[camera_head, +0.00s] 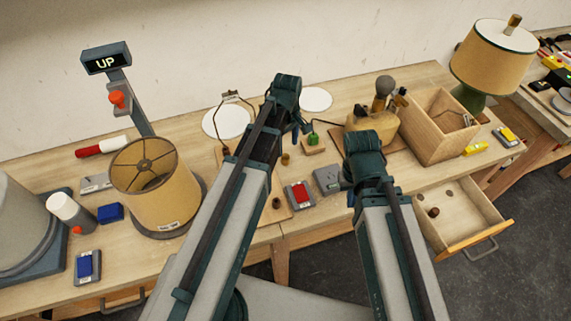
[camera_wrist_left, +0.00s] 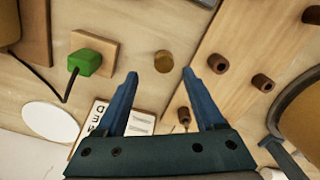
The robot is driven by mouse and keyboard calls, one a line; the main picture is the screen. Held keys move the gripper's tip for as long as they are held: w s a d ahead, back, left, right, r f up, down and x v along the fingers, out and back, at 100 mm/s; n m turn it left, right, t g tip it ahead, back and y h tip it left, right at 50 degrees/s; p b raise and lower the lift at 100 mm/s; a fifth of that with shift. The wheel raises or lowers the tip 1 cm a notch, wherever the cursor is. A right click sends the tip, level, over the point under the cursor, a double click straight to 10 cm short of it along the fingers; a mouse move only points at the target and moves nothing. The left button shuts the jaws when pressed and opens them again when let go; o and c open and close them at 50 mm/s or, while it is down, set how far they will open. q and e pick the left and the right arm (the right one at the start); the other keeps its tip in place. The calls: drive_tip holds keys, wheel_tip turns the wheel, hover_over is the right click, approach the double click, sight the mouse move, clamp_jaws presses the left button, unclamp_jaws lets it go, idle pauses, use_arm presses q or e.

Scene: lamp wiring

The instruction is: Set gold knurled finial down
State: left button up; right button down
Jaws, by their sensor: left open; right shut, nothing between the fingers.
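The gold finial (camera_head: 285,158) stands on the table beside a wooden board. In the left wrist view the finial (camera_wrist_left: 163,61) shows as a small round gold top, just beyond and between my fingertips. My left gripper (camera_wrist_left: 160,74) is open and empty, its two blue fingers apart and pointing toward the finial. In the head view my left gripper (camera_head: 301,127) is partly hidden by its own wrist. My right gripper (camera_head: 352,198) is shut and empty at the table's front edge, mostly hidden behind its arm.
A green piece on a wooden block (camera_wrist_left: 84,62) stands close to the finial. Several brown pieces (camera_wrist_left: 217,63) stand on the wooden board (camera_wrist_left: 245,40). A shade (camera_head: 150,180) is at left, a wooden box (camera_head: 430,120) and open drawer (camera_head: 470,205) at right.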

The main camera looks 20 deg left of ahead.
sight(285, 156)
use_arm(q)
drive_tip(key=shift+f, duration=0.1)
drive_tip(key=f+b, duration=0.5)
drive_tip(key=shift+s+a, duration=0.2)
drive_tip(key=shift+s, duration=0.05)
clamp_jaws()
